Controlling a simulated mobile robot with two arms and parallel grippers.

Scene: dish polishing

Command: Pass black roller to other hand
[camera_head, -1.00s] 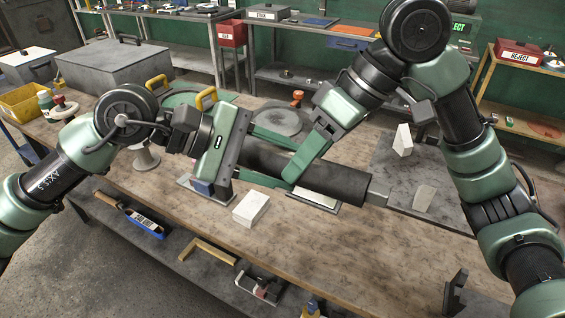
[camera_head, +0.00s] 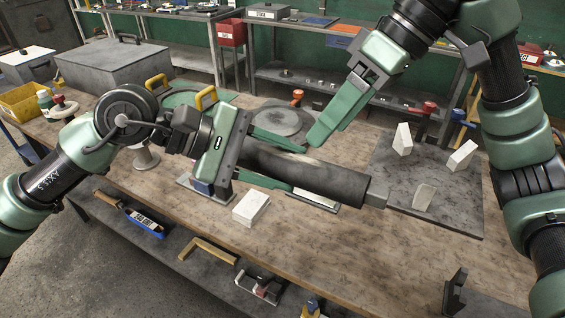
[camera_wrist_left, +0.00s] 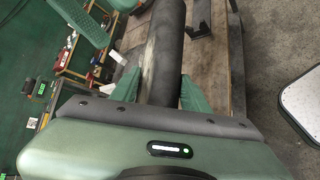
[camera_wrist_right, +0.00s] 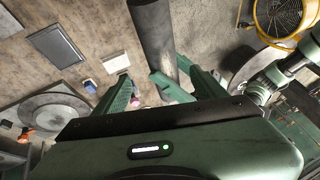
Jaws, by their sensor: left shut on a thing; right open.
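The black roller (camera_head: 325,177) is a thick dark cylinder with a grey stub at its right end. It is held level above the bench, pointing right. My left gripper (camera_head: 299,166) is shut on the roller's left part, one finger on each side; the left wrist view shows the roller (camera_wrist_left: 163,50) between its fingers. My right gripper (camera_head: 318,137) is open, above and behind the roller, apart from it in the head view. In the right wrist view the roller (camera_wrist_right: 153,35) passes beyond the open fingers.
The wooden bench (camera_head: 330,250) lies below. A white block (camera_head: 251,207) sits in front of the roller. A dark slab (camera_head: 455,205) with several pale blocks is on the right. A round grey disc (camera_head: 283,121) lies behind. The bench front is mostly clear.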

